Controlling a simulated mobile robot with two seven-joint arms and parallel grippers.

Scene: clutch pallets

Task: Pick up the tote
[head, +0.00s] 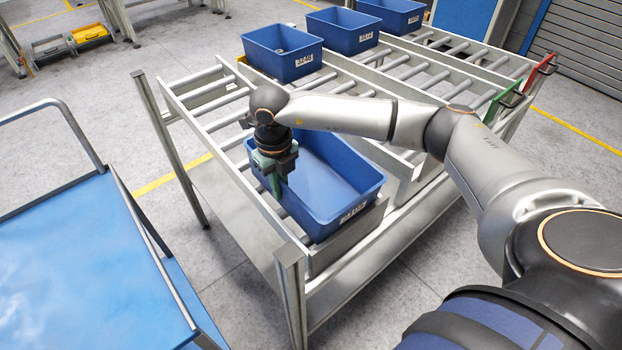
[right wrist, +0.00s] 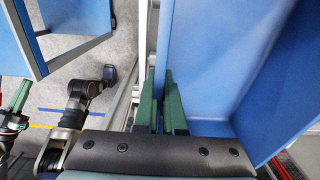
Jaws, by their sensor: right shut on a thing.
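The blue tote (head: 335,172) sits at the near end of the left roller lane, upright, with a white label on its front. It is empty as far as I can see. My right gripper (head: 272,185) reaches down over the tote's left side. In the right wrist view its green fingers (right wrist: 162,103) are shut on the tote's side wall (right wrist: 182,40), one on each side of it. A green finger-like part at the left edge of the right wrist view looks like my left gripper (right wrist: 20,95); its opening is unclear.
Three more blue totes (head: 283,52) stand on the far ends of the roller lanes. A blue-topped cart (head: 80,260) with grey rails stands at left, with a floor gap between it and the rack. A metal post (head: 290,290) rises at the rack's near corner.

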